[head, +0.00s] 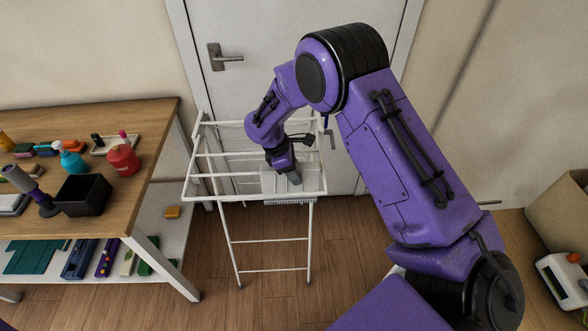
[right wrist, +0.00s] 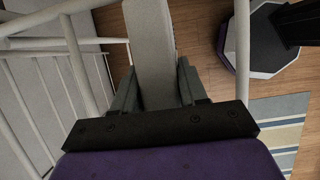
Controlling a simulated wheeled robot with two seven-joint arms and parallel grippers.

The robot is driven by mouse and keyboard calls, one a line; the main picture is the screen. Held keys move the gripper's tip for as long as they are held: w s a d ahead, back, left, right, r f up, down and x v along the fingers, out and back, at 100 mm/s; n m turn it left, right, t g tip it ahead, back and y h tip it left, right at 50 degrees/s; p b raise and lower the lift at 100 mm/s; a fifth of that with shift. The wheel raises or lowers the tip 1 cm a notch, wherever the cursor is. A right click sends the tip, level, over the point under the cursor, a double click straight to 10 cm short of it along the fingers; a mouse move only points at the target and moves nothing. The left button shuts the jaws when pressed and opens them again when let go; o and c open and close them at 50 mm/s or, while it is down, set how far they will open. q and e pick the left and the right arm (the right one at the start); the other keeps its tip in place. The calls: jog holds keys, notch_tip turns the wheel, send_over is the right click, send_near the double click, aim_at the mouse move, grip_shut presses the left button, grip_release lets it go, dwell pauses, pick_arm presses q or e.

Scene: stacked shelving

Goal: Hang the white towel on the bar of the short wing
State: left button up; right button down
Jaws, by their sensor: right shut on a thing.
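The white towel (head: 271,181) is at the front right of the white drying rack (head: 207,198), with its fringed lower edge showing just below the front bar. My right gripper (head: 288,175) reaches down over the rack and is shut on the towel. In the right wrist view the towel (right wrist: 151,45) runs as a pale strip between the two fingers (right wrist: 155,88), with white rack bars on both sides. I cannot tell whether the towel rests on a bar. My left gripper is not in view.
A wooden table (head: 150,130) at the left holds bottles, a black box (head: 83,195) and a red pot (head: 123,160). A closed door (head: 260,60) stands behind the rack. A cardboard box (head: 560,215) is at the far right. A striped mat (right wrist: 285,120) lies on the floor.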

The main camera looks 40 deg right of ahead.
jog(key=shift+f, duration=0.35)
dwell(0.4)
jog(key=c, duration=0.6)
grip_release()
jog(key=shift+r, duration=0.15)
jog(key=p+v, duration=0.3)
jog(key=shift+p+v, duration=0.55)
jog(key=shift+v, duration=0.85)
jog(key=shift+a, duration=0.1)
jog(key=shift+o, duration=0.3)
